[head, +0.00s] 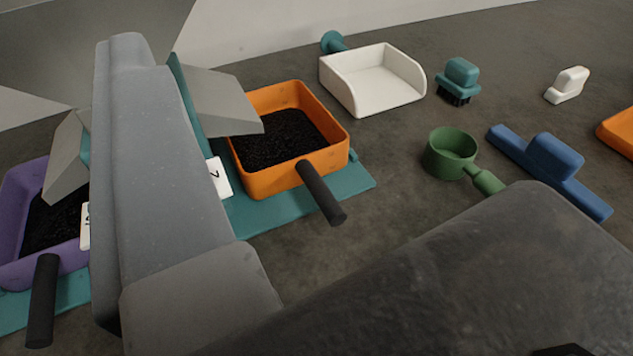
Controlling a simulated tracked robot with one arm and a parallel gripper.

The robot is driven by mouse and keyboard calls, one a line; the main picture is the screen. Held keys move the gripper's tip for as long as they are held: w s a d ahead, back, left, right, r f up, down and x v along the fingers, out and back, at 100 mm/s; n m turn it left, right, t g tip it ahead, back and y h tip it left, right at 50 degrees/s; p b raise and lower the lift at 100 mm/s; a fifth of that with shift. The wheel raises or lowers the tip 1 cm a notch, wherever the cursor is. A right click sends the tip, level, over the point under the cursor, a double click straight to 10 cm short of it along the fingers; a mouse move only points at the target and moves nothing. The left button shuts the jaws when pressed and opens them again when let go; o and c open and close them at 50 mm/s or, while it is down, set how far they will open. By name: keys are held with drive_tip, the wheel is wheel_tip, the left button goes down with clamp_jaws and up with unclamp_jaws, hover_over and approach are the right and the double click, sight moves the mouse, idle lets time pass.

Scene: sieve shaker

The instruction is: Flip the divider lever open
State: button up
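I cannot make out a divider lever for certain; it may be hidden behind the large grey parts. An orange tray (290,172) of dark grains with a black handle (321,192) sits on a teal base (283,210), under a grey chute (215,98). A purple tray (20,245) of dark grains with a black handle (43,300) stands at the left, partly hidden. Large grey parts, which seem to be my own arm and gripper, cross the left and lower right of the head view. No fingertips can be told apart.
A white scoop (374,82), a teal brush (459,80), a green cup with handle (450,155), a blue tool (553,168) and a small white tool (568,84) lie on the grey surface. An orange item (620,132) shows at the right edge. Bare surface lies between them.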

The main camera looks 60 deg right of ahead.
wheel_tip(320, 180, down, 10)
drive_tip(key=b, duration=0.2)
drive_tip(key=shift+s+d+b+x, duration=0.1)
drive_tip(key=shift+d+b+x, duration=0.15)
drive_tip(key=shift+x, duration=1)
drive_tip(key=shift+s+d+b+x, duration=0.15)
drive_tip(key=shift+b+x, duration=0.15)
drive_tip(key=shift+x, duration=0.95)
drive_tip(key=shift+s+d+b+x, duration=0.15)
drive_tip(key=shift+b+x, duration=0.1)
drive_tip(key=shift+x, duration=1)
drive_tip(key=shift+r, duration=0.15)
